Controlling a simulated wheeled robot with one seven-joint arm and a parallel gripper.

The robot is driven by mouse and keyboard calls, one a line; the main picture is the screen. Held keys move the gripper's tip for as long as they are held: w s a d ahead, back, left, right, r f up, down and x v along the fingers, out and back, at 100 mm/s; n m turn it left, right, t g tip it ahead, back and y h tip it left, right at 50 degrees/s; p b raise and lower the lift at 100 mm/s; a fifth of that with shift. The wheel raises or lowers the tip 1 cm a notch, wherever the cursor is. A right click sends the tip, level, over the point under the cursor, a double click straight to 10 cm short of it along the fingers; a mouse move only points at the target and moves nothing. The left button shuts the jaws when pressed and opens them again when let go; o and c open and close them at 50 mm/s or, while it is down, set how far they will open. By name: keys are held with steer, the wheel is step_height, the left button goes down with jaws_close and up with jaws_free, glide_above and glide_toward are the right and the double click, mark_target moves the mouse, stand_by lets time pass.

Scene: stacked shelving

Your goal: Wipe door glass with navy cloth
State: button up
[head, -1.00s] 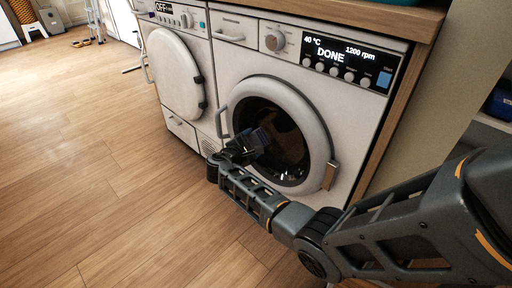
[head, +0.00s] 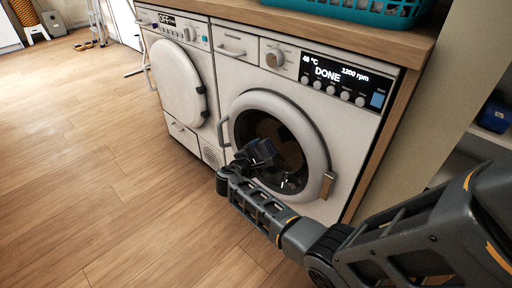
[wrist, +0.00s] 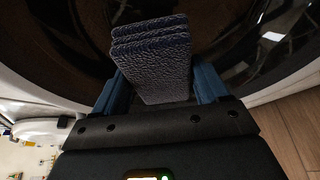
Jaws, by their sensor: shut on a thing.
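The washer door glass (head: 276,138) is a dark round pane inside a white ring, and the door is shut. In the wrist view the dark glass (wrist: 75,45) fills the area beyond my gripper. My gripper (head: 256,153) is in front of the glass, over its lower left part. It is shut on the folded navy cloth (wrist: 155,60), which stands up between the two blue fingers. The cloth (head: 263,148) is small and dark in the head view. I cannot tell whether it touches the glass.
The washer's panel (head: 340,80) reads DONE. Its door has a grey handle (head: 222,132) at the left and a tan hinge (head: 327,185) at the right. A second machine (head: 180,75) stands to the left. A teal basket (head: 370,10) sits on the counter. The wooden floor (head: 80,170) at left is clear.

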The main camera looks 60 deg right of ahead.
steer(key=shift+s+f+p, duration=0.1)
steer(key=shift+s+p, duration=0.2)
steer(key=shift+s, duration=0.2)
steer(key=w, duration=0.1)
steer(key=w+b, duration=0.1)
steer(key=w, duration=0.1)
steer(key=w+b, duration=0.1)
steer(key=shift+w+d, duration=0.2)
steer(key=shift+d, duration=0.15)
stand_by(0.9)
steer(key=shift+w+a, duration=0.25)
steer(key=shift+a, duration=0.7)
steer(key=shift+w+a, duration=0.2)
steer(key=shift+a, duration=0.8)
steer(key=shift+w+a, duration=0.25)
steer(key=shift+a, duration=0.7)
steer(key=shift+a, duration=0.15)
steer(key=shift+w+a, duration=0.2)
steer(key=shift+a, duration=0.45)
steer(key=shift+w+a, duration=0.2)
steer(key=shift+a, duration=0.45)
